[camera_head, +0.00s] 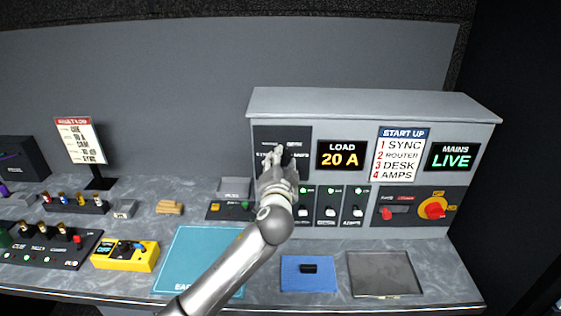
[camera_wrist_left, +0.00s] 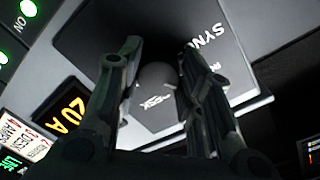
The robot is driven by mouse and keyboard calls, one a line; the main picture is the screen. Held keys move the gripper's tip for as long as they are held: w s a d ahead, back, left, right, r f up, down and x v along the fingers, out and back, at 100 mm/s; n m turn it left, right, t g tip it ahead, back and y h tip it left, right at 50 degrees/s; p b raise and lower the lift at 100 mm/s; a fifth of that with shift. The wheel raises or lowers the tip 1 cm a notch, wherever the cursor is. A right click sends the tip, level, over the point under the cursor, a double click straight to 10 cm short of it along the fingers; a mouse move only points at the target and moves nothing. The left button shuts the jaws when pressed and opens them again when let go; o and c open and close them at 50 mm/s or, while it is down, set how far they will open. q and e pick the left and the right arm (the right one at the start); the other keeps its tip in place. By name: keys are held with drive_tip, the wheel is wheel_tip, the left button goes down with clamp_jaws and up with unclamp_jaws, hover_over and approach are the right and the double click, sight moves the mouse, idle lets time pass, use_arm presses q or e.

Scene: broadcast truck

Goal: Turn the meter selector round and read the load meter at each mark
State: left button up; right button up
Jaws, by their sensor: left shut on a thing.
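The meter selector is a dark round knob (camera_wrist_left: 155,76) on a black panel (camera_head: 298,133) at the left of the grey power unit. My left gripper (camera_head: 277,162) is shut on the knob, with a finger on each side in the left wrist view (camera_wrist_left: 160,85). In the head view the gripper hides most of the knob. A mark reading SYNC (camera_wrist_left: 204,38) shows beside it; the other marks are partly hidden, and I cannot tell which one the pointer faces. The load meter (camera_head: 342,155) reads LOAD 20 A in yellow. My right gripper is not in view.
Switches with green lights (camera_head: 330,207) sit below the meter. A START UP card (camera_head: 400,154), a MAINS LIVE display (camera_head: 453,157) and a red rotary switch (camera_head: 435,208) are to the right. A blue mat (camera_head: 292,283) and grey tray (camera_head: 384,274) lie in front.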

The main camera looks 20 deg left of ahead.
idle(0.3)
use_arm(q)
drive_tip(key=o, duration=1)
drive_tip(key=shift+o, duration=0.2)
drive_tip(key=v, duration=1.2)
